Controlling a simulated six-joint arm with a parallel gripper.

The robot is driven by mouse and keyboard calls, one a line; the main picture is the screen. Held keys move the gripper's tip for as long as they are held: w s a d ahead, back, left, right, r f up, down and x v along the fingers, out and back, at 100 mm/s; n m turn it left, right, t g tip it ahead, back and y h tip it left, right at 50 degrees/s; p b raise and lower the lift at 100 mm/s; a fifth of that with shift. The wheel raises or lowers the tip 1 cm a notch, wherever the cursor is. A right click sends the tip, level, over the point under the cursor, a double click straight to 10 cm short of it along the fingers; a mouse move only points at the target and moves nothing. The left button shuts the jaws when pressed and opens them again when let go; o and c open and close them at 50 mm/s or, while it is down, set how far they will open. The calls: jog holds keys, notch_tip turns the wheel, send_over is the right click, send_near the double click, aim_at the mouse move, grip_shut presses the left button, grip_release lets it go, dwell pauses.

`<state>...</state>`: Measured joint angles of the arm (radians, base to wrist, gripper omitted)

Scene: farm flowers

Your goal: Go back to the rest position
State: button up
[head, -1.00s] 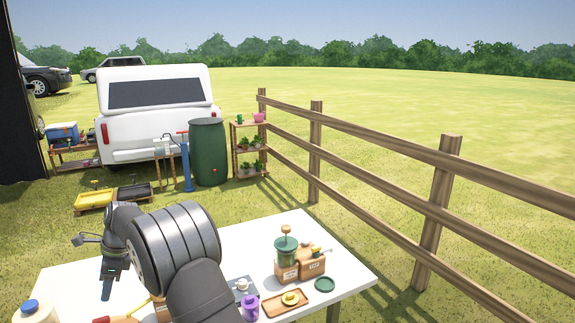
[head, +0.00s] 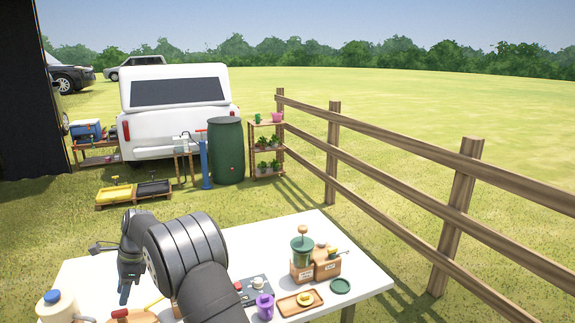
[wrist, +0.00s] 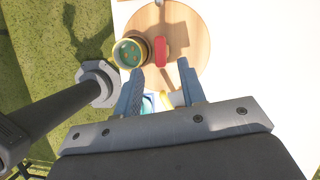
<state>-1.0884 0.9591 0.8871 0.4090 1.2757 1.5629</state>
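My gripper (head: 126,284) hangs over the left part of the white table (head: 322,228) in the head view, fingers pointing down. In the wrist view my gripper (wrist: 158,88) has its two fingers well apart. It is open, and I see nothing held between them. A small blue and yellow thing shows beyond and partly behind the gripper base; I cannot tell what it is. A round wooden board (wrist: 192,30) lies beyond the fingertips. On or over it are a yellow-rimmed round container (wrist: 127,54) and a red thing (wrist: 160,50).
A white jug with a blue cap (head: 57,308) stands at the table's front left. Beyond is grass with a fence.

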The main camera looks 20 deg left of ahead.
jog(key=v, duration=1.2)
jog(key=n+t+h, duration=0.2)
jog(key=n+t, duration=0.3)
jog(key=t, duration=0.1)
send_over(124, 310)
jog(key=w, duration=0.1)
notch_tip(124, 310, down, 13)
jog(key=shift+s+f+n+t, duration=0.4)
jog(key=shift+s+f+n, duration=0.1)
jog(key=shift+f+n, duration=0.15)
